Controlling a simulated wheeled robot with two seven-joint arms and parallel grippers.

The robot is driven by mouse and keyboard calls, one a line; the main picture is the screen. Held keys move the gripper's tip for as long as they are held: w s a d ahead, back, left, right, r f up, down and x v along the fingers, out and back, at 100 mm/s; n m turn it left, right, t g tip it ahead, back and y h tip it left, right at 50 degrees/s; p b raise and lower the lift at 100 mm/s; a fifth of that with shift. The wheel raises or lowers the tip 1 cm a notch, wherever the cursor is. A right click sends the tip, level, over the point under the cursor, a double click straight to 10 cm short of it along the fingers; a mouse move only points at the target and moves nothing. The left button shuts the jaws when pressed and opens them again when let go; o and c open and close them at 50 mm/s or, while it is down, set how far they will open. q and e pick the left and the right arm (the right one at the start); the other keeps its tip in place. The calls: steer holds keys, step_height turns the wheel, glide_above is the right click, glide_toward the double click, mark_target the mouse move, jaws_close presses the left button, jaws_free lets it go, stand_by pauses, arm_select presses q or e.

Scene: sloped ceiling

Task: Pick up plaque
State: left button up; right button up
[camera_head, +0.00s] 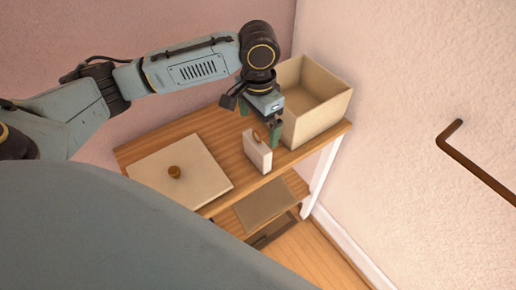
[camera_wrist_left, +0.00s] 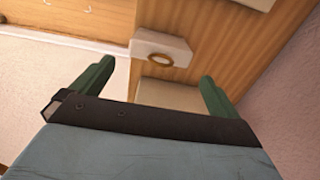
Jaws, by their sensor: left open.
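The plaque looks to be a small, pale upright block (camera_head: 257,155) with a brown ring on its upper side. It stands near the front edge of the wooden table, just in front of the open box. In the left wrist view the plaque (camera_wrist_left: 152,44) and its ring lie a little beyond my fingers, between their lines. My left gripper (camera_head: 260,118) is open and empty, above and just behind the plaque in the head view. Its green fingers also show apart in the left wrist view (camera_wrist_left: 156,82). Nothing shows contact with the plaque. My right gripper is not in view.
An open beige box (camera_head: 318,112) stands right beside my left gripper at the table's right end. A flat pale panel with a brown knob (camera_head: 150,170) lies on the table (camera_head: 222,130) to the left. A brown rod (camera_head: 475,165) sticks out along the right wall.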

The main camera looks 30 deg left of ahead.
mark_target(257, 141)
arm_select(q)
step_height(257, 141, down, 3)
steer(key=shift+f, duration=0.15)
steer(key=f, duration=0.2)
steer(key=f+b, duration=0.1)
steer(key=f, duration=0.1)
steer(key=shift+s+a+f+b, duration=0.1)
steer(key=shift+s+b, duration=0.1)
steer(key=shift+b, duration=0.1)
steer(key=shift+f, duration=0.55)
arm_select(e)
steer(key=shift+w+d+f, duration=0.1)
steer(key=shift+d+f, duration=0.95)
